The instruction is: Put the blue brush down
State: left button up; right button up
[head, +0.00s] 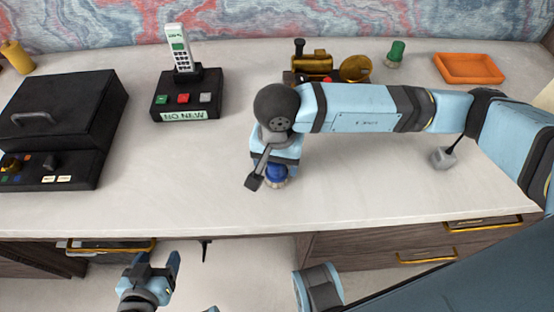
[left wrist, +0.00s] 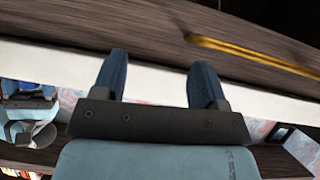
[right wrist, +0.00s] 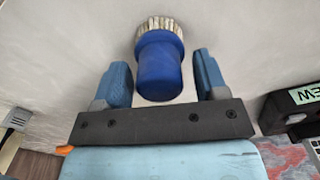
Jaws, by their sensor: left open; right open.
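The blue brush (head: 277,172) is on the pale desk near its front edge, bristles down, partly hidden by my right gripper (head: 268,165) in the head view. In the right wrist view the brush (right wrist: 159,65) has a blue body and pale bristles touching the desk. It lies between the open fingers of my right gripper (right wrist: 160,75), with a gap on each side. My left gripper (head: 150,265) is open and empty, in front of the desk and below its edge. The left wrist view shows its two fingers (left wrist: 157,80) apart with nothing between them.
A black phone base (head: 187,95) with a white handset stands left of the brush. A black machine (head: 55,130) is far left. A brass model (head: 320,68), green stamp (head: 396,52) and orange tray (head: 469,68) are at the back. A grey object (head: 443,158) lies right.

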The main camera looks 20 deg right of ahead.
pick_arm(q)
jog(key=shift+r, duration=0.1)
pick_arm(e)
jog(key=shift+r, duration=0.1)
jog(key=shift+r+p, duration=0.25)
jog(key=shift+p, duration=0.15)
pick_arm(q)
jog(key=shift+s+a+p, duration=0.1)
jog(key=shift+a+p, duration=0.05)
jog(key=shift+p, duration=0.25)
pick_arm(e)
notch_tip(320, 180, up, 12)
jog(key=shift+f, duration=0.15)
